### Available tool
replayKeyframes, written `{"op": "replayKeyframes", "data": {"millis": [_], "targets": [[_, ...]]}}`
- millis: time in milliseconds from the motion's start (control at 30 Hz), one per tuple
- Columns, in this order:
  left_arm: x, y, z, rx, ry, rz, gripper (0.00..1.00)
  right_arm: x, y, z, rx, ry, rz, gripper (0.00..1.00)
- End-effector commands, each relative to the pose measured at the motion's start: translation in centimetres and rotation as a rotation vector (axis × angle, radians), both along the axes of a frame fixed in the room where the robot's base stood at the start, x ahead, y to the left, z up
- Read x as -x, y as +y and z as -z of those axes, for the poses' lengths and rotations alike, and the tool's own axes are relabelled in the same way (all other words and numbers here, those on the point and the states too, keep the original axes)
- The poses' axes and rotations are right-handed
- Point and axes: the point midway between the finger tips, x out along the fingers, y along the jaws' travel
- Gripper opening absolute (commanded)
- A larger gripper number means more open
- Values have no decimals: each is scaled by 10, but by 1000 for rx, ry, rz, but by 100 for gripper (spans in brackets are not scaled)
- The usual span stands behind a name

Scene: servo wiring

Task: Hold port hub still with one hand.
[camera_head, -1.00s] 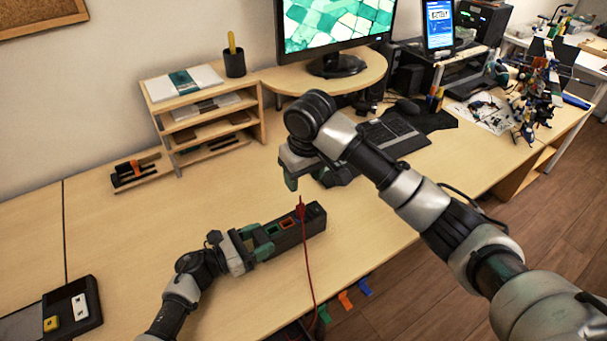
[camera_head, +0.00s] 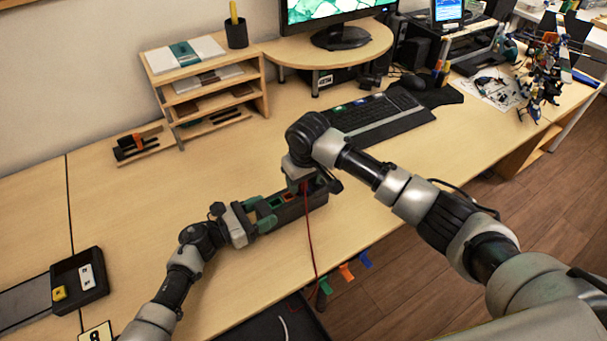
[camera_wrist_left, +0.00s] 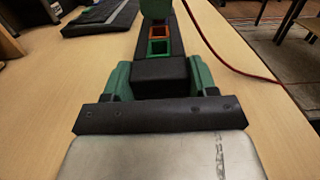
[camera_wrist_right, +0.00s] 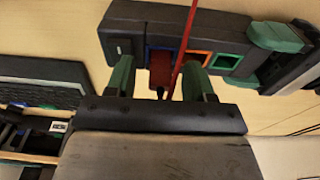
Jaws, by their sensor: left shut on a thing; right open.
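The port hub (camera_head: 292,214) is a long dark box lying on the desk, with green, orange and blue framed ports on top. My left gripper (camera_head: 262,214) is shut on its left end, and the green fingers flank the dark body in the left wrist view (camera_wrist_left: 160,78). A red plug (camera_wrist_right: 160,72) on a red cable stands at the blue port; I cannot tell how deep it sits. My right gripper (camera_wrist_right: 160,82) is open, its fingers on either side of the plug. In the head view my right gripper (camera_head: 304,186) hides the hub's right part.
The red cable (camera_head: 309,240) runs over the desk's front edge. Green, orange and blue tabs (camera_head: 346,272) stick out there. A keyboard (camera_head: 375,118) and a wooden shelf (camera_head: 205,90) stand behind. A dark tray (camera_head: 80,280) lies at left.

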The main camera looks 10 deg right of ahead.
Motion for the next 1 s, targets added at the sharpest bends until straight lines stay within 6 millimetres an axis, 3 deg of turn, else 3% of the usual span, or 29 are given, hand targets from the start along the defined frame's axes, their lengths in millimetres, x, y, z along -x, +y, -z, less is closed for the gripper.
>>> {"op": "replayKeyframes", "data": {"millis": [167, 500, 533, 667, 1000], "targets": [[0, 0, 1, -1, 0, -1, 30, 0, 0, 0, 0, 0, 0, 53], [0, 0, 1, -2, 1, -1, 30, 0, 0, 0, 0, 0, 0, 1], [0, 0, 1, -2, 1, -1, 30, 0, 0, 0, 0, 0, 0, 20], [0, 0, 1, -2, 1, -1, 30, 0, 0, 0, 0, 0, 0, 0], [0, 0, 1, -2, 1, -1, 30, 0, 0, -4, 0, -1, 0, 0]]}}
